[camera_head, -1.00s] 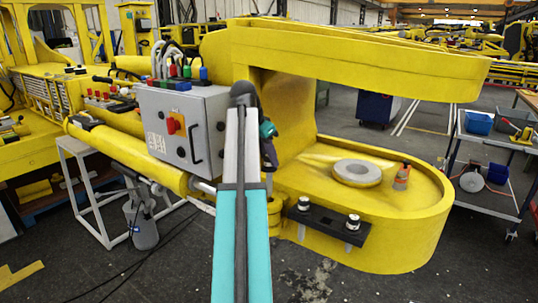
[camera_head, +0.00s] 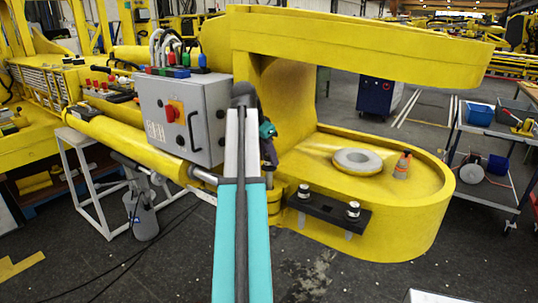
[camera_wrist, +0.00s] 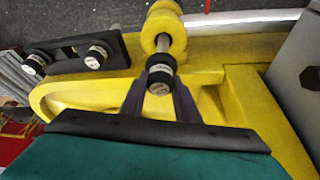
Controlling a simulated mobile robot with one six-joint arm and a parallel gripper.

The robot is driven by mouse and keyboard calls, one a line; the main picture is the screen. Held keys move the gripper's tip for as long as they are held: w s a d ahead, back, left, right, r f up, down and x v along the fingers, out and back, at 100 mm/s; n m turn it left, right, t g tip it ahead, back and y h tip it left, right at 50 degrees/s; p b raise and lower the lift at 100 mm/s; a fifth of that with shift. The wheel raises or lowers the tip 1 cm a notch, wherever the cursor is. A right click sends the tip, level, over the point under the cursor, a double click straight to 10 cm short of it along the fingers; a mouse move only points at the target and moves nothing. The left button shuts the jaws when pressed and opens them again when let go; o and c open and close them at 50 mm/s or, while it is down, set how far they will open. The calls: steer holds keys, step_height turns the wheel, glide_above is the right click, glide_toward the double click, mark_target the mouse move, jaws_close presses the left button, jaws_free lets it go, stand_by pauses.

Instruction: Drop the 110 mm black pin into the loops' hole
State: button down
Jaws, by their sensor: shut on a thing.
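In the wrist view my gripper (camera_wrist: 159,84) is shut on a pin (camera_wrist: 160,72) with a black collar and a silver end. Its silver shaft points toward the yellow loops (camera_wrist: 163,20). I cannot tell whether the shaft's tip is inside their hole. In the head view my gripper (camera_head: 269,153) is above the yellow loops (camera_head: 274,200), at the end of the silver rod.
A black holder (camera_head: 326,208) with two more silver-topped pins stands right of the loops, on the yellow boom (camera_head: 390,235). A grey control box (camera_head: 183,118) is close on the left. A round grey ring (camera_head: 357,161) and an orange-grey object (camera_head: 402,166) lie on the boom.

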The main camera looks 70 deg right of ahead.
mark_target(269, 175)
steer(key=shift+f+b, duration=1.45)
steer(key=shift+f, duration=2.35)
steer(key=c, duration=1.3)
jaws_free()
steer(key=shift+b+v, duration=2.2)
steer(key=shift+v, duration=4.7)
